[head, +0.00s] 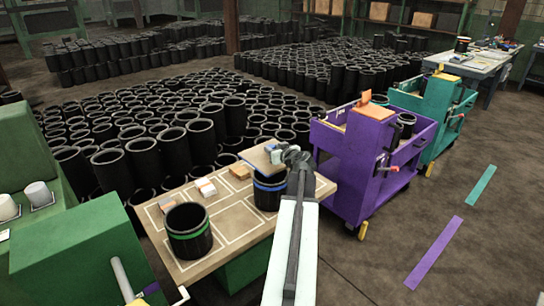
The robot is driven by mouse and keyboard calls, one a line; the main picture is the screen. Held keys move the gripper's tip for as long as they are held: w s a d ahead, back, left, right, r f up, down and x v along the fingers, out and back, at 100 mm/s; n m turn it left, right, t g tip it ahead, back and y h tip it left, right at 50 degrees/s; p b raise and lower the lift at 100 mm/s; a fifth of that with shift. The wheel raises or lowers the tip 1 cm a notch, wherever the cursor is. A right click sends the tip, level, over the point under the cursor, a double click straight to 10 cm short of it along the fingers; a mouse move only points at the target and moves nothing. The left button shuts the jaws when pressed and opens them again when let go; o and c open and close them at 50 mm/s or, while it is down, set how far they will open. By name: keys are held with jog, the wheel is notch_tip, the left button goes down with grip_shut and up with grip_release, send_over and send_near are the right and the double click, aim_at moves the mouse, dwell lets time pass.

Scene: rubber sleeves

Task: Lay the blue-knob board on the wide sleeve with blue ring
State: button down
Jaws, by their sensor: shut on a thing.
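A flat wooden board (257,160) hangs over the black sleeve with a blue ring (269,190). My gripper (277,153) is shut on the board's small blue knob, which the fingers mostly hide. The board looks slightly tilted and covers part of the sleeve's top, reaching past it to the left. I cannot tell whether the board touches the rim. The blue-ring sleeve stands upright at the right part of the wooden work top (225,220). A wider-looking black sleeve with a green ring (188,232) stands open at the front left of it.
Small blocks, one with a white top (205,187), lie on the work top behind the sleeves. A purple cart (350,160) stands close on the right, a teal cart (430,110) behind it. Many black sleeves (150,110) crowd the floor behind. Floor at the right front is clear.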

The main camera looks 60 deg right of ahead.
aim_at(282, 170)
jog(key=shift+w+f+b, duration=0.1)
jog(key=shift+f+b, duration=3.3)
jog(key=shift+f+b, duration=0.5)
jog(key=c, duration=0.9)
grip_release()
jog(key=p+v, duration=0.2)
jog(key=v, duration=0.5)
jog(key=shift+s+a+r, duration=0.15)
jog(key=shift+s+a, duration=0.05)
jog(key=shift+s, duration=0.25)
